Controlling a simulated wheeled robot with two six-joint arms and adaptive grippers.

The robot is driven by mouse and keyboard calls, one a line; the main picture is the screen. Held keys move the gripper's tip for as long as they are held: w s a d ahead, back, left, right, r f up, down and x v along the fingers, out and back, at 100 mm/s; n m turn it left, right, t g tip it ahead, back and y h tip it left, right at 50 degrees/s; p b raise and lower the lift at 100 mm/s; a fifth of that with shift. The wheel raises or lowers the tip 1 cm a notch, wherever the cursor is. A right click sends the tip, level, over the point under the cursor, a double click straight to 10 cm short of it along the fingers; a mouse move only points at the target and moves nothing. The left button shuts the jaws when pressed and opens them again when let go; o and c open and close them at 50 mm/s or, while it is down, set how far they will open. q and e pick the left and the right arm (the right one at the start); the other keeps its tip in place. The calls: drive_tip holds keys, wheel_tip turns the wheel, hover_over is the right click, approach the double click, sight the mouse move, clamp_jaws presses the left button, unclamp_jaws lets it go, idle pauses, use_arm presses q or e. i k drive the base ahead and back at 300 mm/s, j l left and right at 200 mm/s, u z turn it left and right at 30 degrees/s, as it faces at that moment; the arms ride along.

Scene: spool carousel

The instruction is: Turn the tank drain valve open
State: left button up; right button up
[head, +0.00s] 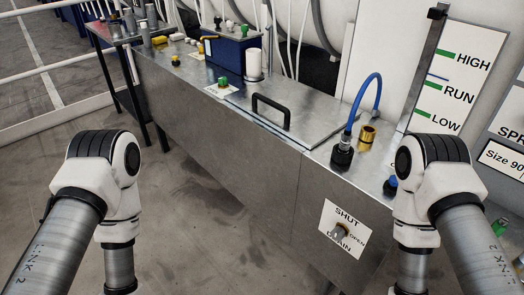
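The drain valve (338,231) is a small grey handle on a white plate (330,215) fixed to the front face of the metal tank (240,160). The plate reads SHUT at the top, OPEN at the right and DRAIN at the bottom, partly covered by the handle. The handle is too small to tell clearly which mark it points to. Links of my left and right arms show at the lower left and lower right. Both run out of the bottom of the picture, so neither gripper is in view. My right arm stands just right of the plate.
The tank top has a lid with a black handle (271,107), a blue hose (362,95) on a black fitting (342,152) and a brass fitting (367,137). A level gauge (427,75) rises behind. A dark side table (112,38) stands back left. Floor (200,230) before the tank is clear.

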sight(338, 234)
drive_tip(key=k+l+z, duration=0.2)
drive_tip(key=z, duration=0.25)
drive_tip(key=k+l+z, duration=0.15)
drive_tip(key=l+z, duration=0.3)
drive_tip(key=j, duration=0.1)
